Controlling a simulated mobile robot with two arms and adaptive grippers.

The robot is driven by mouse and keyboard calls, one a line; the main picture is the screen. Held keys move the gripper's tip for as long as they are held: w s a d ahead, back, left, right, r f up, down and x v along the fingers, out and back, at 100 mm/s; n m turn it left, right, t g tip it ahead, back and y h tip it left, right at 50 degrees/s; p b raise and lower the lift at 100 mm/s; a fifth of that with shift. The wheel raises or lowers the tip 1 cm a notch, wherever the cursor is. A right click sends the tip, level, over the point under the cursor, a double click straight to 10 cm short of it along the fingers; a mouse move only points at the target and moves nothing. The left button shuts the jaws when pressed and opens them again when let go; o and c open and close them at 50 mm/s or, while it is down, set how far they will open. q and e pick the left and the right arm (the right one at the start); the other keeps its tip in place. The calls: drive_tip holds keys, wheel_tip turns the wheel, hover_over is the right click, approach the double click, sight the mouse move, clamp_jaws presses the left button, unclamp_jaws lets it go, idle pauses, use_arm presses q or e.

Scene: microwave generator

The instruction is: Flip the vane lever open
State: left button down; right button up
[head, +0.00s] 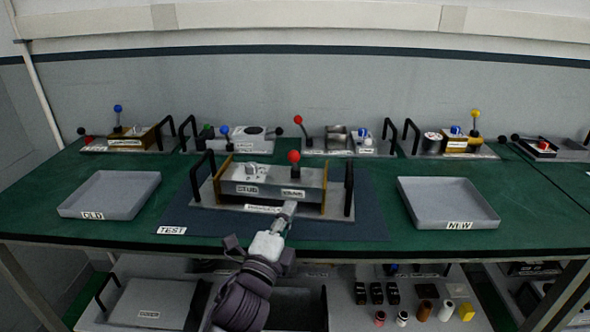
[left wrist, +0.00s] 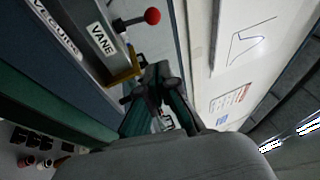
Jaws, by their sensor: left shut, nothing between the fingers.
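The vane lever is a short stem with a red ball knob (head: 294,157). It stands up from the grey device (head: 270,178) on the blue test mat, above the VANE label (head: 292,193). My left gripper (head: 288,208) is shut and empty, just in front of the device and below that label. It looks apart from the red knob. In the left wrist view the red knob (left wrist: 152,16) and VANE label (left wrist: 102,40) lie at the upper left, and my left gripper (left wrist: 160,90) is in the middle. Whether the fingertips touch the device cannot be told. My right gripper is not in view.
Black upright handles (head: 349,187) flank the device on its base plate. An OLD tray (head: 110,192) lies to the left and a NEW tray (head: 445,203) to the right, both empty. Several other lever modules line the back of the green bench. Small parts lie on the lower shelf.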

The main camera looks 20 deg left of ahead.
sight(295, 169)
use_arm(q)
drive_tip(key=shift+a+p+x, duration=0.35)
drive_tip(key=shift+a+x, duration=0.1)
drive_tip(key=shift+x, duration=1.55)
drive_tip(key=shift+a+p+x, duration=0.4)
drive_tip(key=shift+a+x, duration=0.05)
drive_tip(key=shift+x, duration=1.6)
drive_tip(key=shift+a+p+x, duration=0.35)
drive_tip(key=shift+a+x, duration=0.15)
drive_tip(key=shift+x, duration=1.5)
drive_tip(key=shift+r, duration=0.1)
